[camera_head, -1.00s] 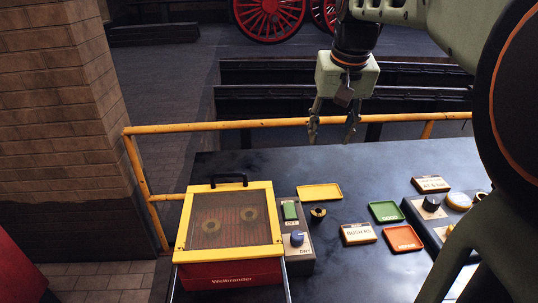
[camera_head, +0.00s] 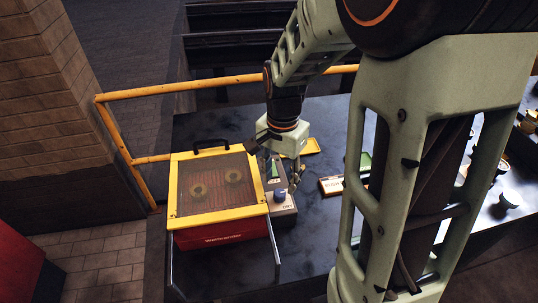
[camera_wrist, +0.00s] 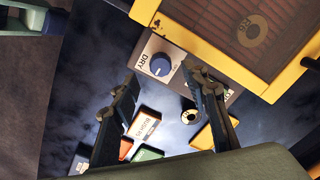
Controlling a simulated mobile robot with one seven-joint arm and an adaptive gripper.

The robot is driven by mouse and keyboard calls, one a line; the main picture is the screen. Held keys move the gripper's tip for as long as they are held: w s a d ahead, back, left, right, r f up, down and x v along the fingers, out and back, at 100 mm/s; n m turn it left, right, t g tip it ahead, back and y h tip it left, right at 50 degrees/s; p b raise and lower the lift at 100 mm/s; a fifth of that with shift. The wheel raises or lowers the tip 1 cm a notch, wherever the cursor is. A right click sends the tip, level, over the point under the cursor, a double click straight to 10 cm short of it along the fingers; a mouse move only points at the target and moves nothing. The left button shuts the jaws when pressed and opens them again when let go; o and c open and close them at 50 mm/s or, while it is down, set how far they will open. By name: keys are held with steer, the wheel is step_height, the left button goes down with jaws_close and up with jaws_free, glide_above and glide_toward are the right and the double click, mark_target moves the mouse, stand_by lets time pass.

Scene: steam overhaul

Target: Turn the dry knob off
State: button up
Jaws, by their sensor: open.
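The dry knob (camera_wrist: 160,65) is a round blue knob on a grey control panel (camera_head: 284,213), with "DRY" printed beside it in the wrist view. In the head view the knob (camera_head: 279,194) shows small, just below my gripper. My gripper (camera_head: 282,174) is open and empty above the panel. In the wrist view its two fingers (camera_wrist: 160,74) frame the knob, one on each side. I cannot tell the height left between the fingertips and the knob; no contact shows.
The red box with a yellow-rimmed mesh lid (camera_head: 217,184) stands left of the panel. A green switch shows behind my gripper. A bushings label block (camera_wrist: 145,124), a dark ring part (camera_wrist: 190,115) and a yellow tray (camera_wrist: 213,133) lie nearby. A yellow rail (camera_head: 180,89) runs behind the bench.

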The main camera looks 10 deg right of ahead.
mark_target(279, 193)
steer(key=shift+f, duration=2.7)
jaws_close()
